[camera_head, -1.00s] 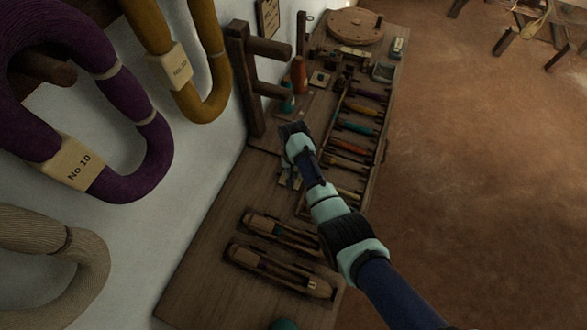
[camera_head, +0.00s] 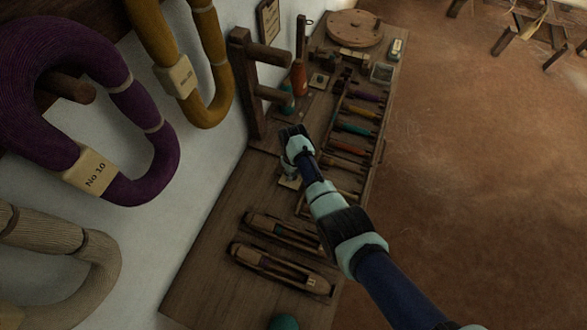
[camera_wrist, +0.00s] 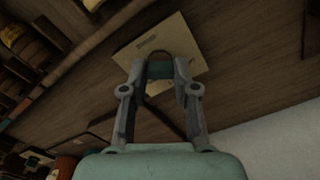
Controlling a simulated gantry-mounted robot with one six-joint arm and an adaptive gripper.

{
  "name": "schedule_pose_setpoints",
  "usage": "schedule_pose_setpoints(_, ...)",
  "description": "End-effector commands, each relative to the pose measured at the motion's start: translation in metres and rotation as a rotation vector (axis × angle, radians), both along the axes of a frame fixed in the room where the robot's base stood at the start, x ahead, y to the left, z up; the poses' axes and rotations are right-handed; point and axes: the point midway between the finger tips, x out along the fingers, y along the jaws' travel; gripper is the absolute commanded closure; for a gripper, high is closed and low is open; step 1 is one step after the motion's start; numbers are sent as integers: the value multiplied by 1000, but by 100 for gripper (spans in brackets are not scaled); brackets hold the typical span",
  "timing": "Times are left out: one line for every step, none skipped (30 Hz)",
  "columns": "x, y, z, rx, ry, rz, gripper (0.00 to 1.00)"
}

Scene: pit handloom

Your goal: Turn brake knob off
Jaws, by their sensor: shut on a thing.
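In the wrist view my gripper (camera_wrist: 160,78) points at a tan plate (camera_wrist: 188,48) with small dark lettering on the wooden bench. Its fingers are shut on a small teal, dark-topped piece, which appears to be the brake knob (camera_wrist: 160,71). The fingers hide its sides, and its turn angle cannot be read. In the head view my gripper (camera_head: 290,171) is low over the bench, beyond the two wooden shuttles. Part of the tan plate (camera_head: 290,183) shows under it, and my wrist hides the knob.
A rack of coloured tools (camera_head: 354,128) lies close to the right of my arm. Two shuttles (camera_head: 280,268) lie nearer. A wooden peg stand (camera_head: 247,85) rises by the wall, where yarn hanks (camera_head: 150,150) hang. Open floor (camera_head: 480,190) lies to the right.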

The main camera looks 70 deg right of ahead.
Motion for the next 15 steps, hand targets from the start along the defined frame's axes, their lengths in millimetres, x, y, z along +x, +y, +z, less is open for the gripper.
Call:
schedule_pose_setpoints(0,0,0,0,0,9,100)
schedule_pose_setpoints(0,0,0,0,0,14,100)
schedule_pose_setpoints(0,0,0,0,0,20,100)
schedule_pose_setpoints(0,0,0,0,0,24,100)
schedule_pose_setpoints(0,0,0,0,0,26,100)
schedule_pose_setpoints(0,0,0,0,0,29,100)
schedule_pose_setpoints(0,0,0,0,0,30,100)
schedule_pose_setpoints(0,0,0,0,0,31,100)
schedule_pose_setpoints(0,0,0,0,0,31,100)
schedule_pose_setpoints(0,0,0,0,0,32,100)
schedule_pose_setpoints(0,0,-1,0,0,32,100)
schedule_pose_setpoints(0,0,-1,0,0,31,100)
schedule_pose_setpoints(0,0,-1,0,0,31,100)
schedule_pose_setpoints(0,0,0,0,0,31,100)
schedule_pose_setpoints(0,0,-1,0,0,31,100)
